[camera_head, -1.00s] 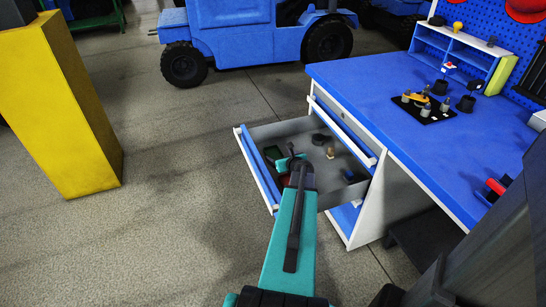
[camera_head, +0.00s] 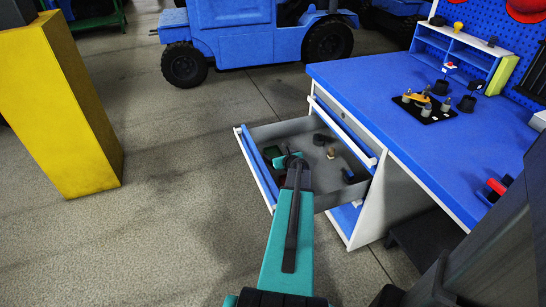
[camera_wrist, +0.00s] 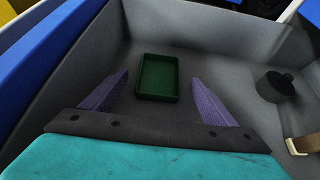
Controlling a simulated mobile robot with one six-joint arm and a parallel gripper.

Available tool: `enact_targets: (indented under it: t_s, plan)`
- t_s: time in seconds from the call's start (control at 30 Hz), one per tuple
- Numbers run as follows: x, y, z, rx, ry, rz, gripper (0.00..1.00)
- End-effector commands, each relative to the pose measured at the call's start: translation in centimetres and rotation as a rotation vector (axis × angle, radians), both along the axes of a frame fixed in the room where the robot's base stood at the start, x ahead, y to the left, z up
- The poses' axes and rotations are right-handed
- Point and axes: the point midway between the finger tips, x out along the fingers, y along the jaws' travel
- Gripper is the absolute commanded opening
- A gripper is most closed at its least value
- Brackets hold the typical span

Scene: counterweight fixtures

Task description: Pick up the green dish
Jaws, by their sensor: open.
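The green dish (camera_wrist: 157,77) is a small rectangular tray lying on the grey floor of the open drawer (camera_head: 263,133). In the wrist view it sits ahead of and between the two purple fingers of my gripper (camera_wrist: 160,97), which are spread apart and empty. In the head view my gripper (camera_head: 291,161) is over the drawer, and only part of the dish (camera_head: 272,153) shows dark green beside it. From these views I cannot tell how high the fingers are above the dish.
A black weight (camera_wrist: 275,86) and a brass-coloured piece (camera_wrist: 301,146) lie right of the dish in the drawer. The drawer walls enclose the space. The blue workbench (camera_head: 400,100) with a black fixture plate (camera_head: 428,112) stands to the right. A yellow pillar (camera_head: 62,110) stands at left.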

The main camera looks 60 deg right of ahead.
Motion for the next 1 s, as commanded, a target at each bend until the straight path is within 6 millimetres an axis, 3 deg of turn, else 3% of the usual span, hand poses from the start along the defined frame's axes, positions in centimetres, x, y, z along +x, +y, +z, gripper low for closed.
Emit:
enact_targets:
  t_s: [0.4,1.0]
  plan:
    - [2.7,-1.9,-1.9,0.001,-0.001,0.0,0.8]
    - [2.8,-2.1,-2.0,0.0,0.0,-0.002,0.8]
